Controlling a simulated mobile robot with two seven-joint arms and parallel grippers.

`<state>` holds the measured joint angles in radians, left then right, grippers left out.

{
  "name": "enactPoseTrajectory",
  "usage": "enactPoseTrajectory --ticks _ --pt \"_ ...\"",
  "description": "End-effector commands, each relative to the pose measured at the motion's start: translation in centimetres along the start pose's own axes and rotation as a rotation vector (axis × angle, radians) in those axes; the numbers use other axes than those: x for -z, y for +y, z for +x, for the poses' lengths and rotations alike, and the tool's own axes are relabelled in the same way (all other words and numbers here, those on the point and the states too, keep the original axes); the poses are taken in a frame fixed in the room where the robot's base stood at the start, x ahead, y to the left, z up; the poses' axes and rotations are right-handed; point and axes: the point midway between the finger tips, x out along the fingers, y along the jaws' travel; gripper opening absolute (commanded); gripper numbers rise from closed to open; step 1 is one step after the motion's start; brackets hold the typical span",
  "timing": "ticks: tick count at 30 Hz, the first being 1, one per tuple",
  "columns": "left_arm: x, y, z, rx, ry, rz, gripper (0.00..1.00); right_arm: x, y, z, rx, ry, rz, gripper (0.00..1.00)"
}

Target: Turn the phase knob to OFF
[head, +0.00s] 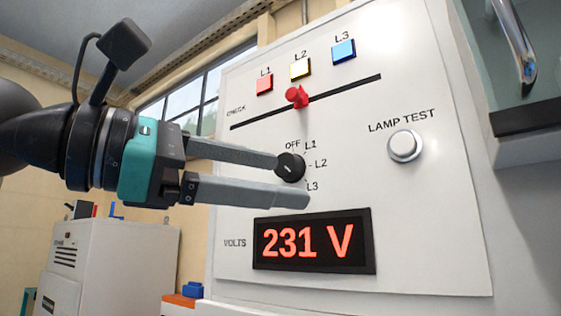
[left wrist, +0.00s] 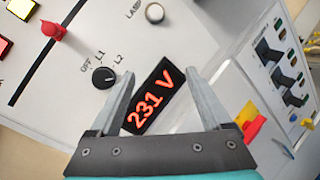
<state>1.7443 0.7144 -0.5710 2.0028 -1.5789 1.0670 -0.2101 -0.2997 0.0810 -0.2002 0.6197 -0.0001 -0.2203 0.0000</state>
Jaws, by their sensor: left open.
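The phase knob (head: 290,166) is a small round black knob with a white mark on the white panel, with OFF, L1, L2 and L3 printed around it. I cannot surely tell which label the mark points to. The volts display (head: 314,241) below it reads 231 V. My left gripper (head: 292,181) is open and empty, with its fingertips in front of the panel near the knob. In the left wrist view the knob (left wrist: 103,77) lies outside the jaws, left of the left finger, apparently untouched. My right gripper is not in view.
A red slider (head: 297,96) sits on the slot below the red, yellow and blue L1–L3 lamps. A LAMP TEST button (head: 405,146) is to the right. Black switches (left wrist: 283,76) and a red and yellow part (left wrist: 250,120) show in the left wrist view.

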Motion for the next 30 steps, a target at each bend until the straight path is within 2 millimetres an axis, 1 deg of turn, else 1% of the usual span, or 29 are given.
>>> enactPoseTrajectory --ticks 1,3,6,9,11,13,16,19,30 --pt "-0.5 1.2 -1.2 -0.058 0.062 0.068 0.81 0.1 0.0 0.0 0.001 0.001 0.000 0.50" --pt "-0.8 2.7 -2.6 -0.127 0.141 0.136 0.81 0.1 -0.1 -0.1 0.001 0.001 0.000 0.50" --pt "-1.2 4.3 -4.6 -0.209 0.228 0.201 0.81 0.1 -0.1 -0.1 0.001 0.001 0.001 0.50" --pt "-1.5 5.3 -5.9 -0.263 0.282 0.235 0.81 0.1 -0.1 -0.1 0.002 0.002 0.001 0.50" --pt "-1.5 5.7 -6.3 -0.280 0.299 0.244 0.81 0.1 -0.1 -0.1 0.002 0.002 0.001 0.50" --pt "-1.5 5.9 -6.4 -0.288 0.308 0.248 0.81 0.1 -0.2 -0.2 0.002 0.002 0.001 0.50" --pt "-1.3 6.2 -5.5 -0.287 0.310 0.248 0.81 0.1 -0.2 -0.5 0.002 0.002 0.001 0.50" --pt "-0.9 6.7 -4.0 -0.284 0.310 0.246 0.81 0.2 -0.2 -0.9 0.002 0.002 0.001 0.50" --pt "1.1 9.3 3.3 -0.283 0.307 0.245 0.81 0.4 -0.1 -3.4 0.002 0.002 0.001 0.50"
